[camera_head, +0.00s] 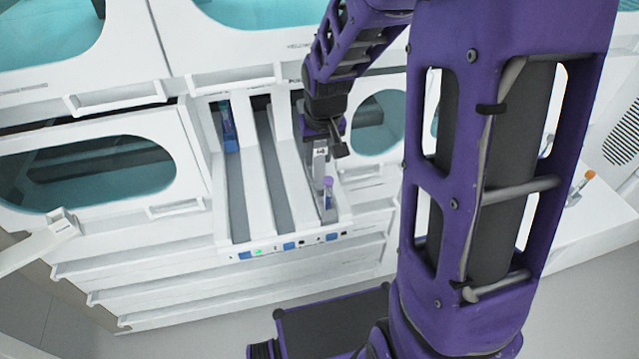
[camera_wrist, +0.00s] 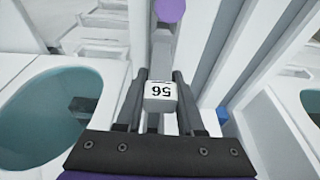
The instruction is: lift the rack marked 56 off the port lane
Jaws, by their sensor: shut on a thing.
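The rack marked 56 (camera_wrist: 160,91) shows its white label block, upside down, between my gripper's fingers (camera_wrist: 161,76) in the wrist view. The fingers lie on either side of the block and are shut on it. In the head view, the rack (camera_head: 321,170) is at the rightmost of the port lanes (camera_head: 284,183), below my gripper (camera_head: 321,142). A tube with a purple cap (camera_head: 327,182) stands upright at its front end; the cap also shows at the top of the wrist view (camera_wrist: 170,10). I cannot tell whether the rack's underside touches the lane.
A blue rack or tube (camera_head: 229,128) sits far back in the left lane. The middle lane looks empty. A front strip (camera_head: 270,249) with blue marks and a green light edges the lanes. White cabinets with teal windows (camera_head: 95,170) flank them. An orange-capped tube (camera_head: 588,177) stands far right.

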